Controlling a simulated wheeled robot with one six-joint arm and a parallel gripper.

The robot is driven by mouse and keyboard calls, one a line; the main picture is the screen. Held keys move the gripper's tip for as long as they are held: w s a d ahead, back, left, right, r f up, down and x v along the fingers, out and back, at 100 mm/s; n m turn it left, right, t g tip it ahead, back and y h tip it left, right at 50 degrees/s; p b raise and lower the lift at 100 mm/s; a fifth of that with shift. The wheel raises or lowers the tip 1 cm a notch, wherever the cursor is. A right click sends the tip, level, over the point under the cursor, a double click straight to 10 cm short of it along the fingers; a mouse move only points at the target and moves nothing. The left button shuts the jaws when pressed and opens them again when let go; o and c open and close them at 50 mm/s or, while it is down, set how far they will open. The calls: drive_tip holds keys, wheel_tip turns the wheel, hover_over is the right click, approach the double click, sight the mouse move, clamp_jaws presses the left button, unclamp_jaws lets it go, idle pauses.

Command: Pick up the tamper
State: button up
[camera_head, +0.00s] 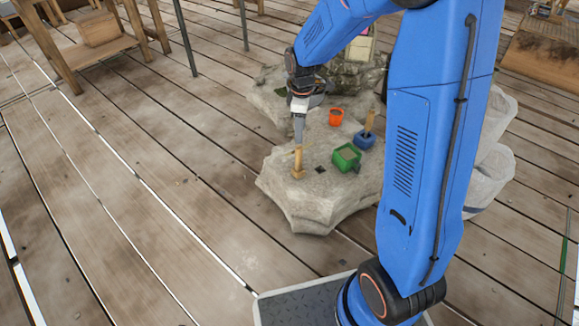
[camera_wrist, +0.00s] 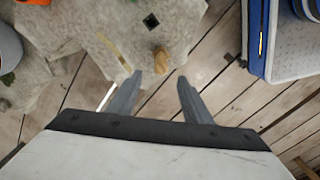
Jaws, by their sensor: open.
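The tamper (camera_head: 298,166), a pale wooden piece with a slim handle and a wider foot, appears to stand upright on the grey stone slab (camera_head: 315,208), near its left edge. In the wrist view the tamper (camera_wrist: 160,61) shows from above, just beyond the fingertips and roughly centred between them. My gripper (camera_head: 298,141) points down directly over the tamper's top. In the wrist view my gripper (camera_wrist: 160,78) is open, with a clear gap between the fingers. Whether the fingers touch the handle, I cannot tell.
An orange pot (camera_head: 336,118), a green box (camera_head: 346,158) and a blue pot (camera_head: 364,140) with a wooden stick stand to the right on the slab. A thin yellow strip (camera_wrist: 113,50) lies near the tamper. Plank floor left of the slab is clear.

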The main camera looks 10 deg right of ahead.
sight(299, 163)
drive_tip(key=shift+a+f, duration=0.15)
drive_tip(key=shift+f, duration=0.2)
wheel_tip(299, 163, down, 17)
drive_tip(key=shift+s+r, duration=0.1)
idle(0.4)
clamp_jaws()
